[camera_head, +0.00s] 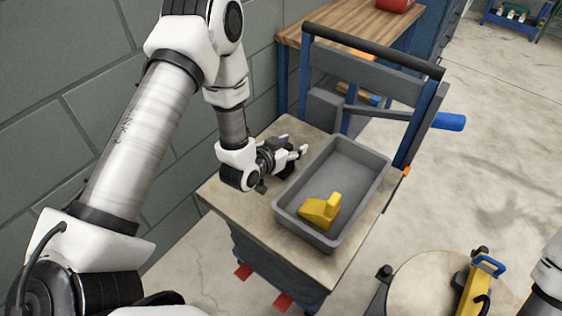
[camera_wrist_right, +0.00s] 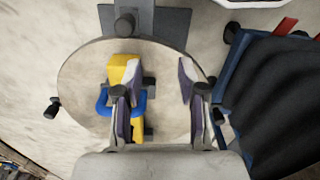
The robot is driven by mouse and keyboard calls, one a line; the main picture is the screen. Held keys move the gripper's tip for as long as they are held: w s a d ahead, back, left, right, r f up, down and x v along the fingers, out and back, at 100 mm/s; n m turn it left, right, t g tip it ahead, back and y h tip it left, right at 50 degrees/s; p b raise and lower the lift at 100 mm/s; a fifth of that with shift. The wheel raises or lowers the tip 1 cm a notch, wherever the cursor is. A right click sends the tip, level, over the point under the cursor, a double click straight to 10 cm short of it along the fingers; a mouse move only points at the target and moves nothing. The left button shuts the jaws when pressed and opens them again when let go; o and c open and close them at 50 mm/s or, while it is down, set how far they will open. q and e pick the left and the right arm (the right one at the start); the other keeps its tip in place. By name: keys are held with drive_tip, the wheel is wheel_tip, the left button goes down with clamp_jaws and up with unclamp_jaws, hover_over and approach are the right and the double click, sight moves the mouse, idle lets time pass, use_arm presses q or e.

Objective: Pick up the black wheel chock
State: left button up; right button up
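A small black shape (camera_head: 287,172), likely the black wheel chock, shows on the beige cart top, left of the grey tray. My left gripper (camera_head: 298,154) is right above and beside it and hides part of it. I cannot tell whether its fingers touch or hold it. A yellow wedge-shaped block (camera_head: 320,211) lies in the grey tray (camera_head: 286,212). My right gripper (camera_wrist_right: 158,92) is open and empty in the right wrist view, above a round table. In the head view only part of the right arm shows at the right edge.
The round table (camera_wrist_right: 80,84) holds a yellow tool with a blue handle (camera_wrist_right: 102,101), close to one right finger. The cart has a tall frame with a black bar (camera_head: 375,50) behind the tray. A block wall (camera_head: 60,90) stands left, a wooden bench (camera_head: 345,22) behind.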

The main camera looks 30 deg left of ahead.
use_arm(q)
clamp_jaws()
drive_tip(key=shift+r, duration=0.1)
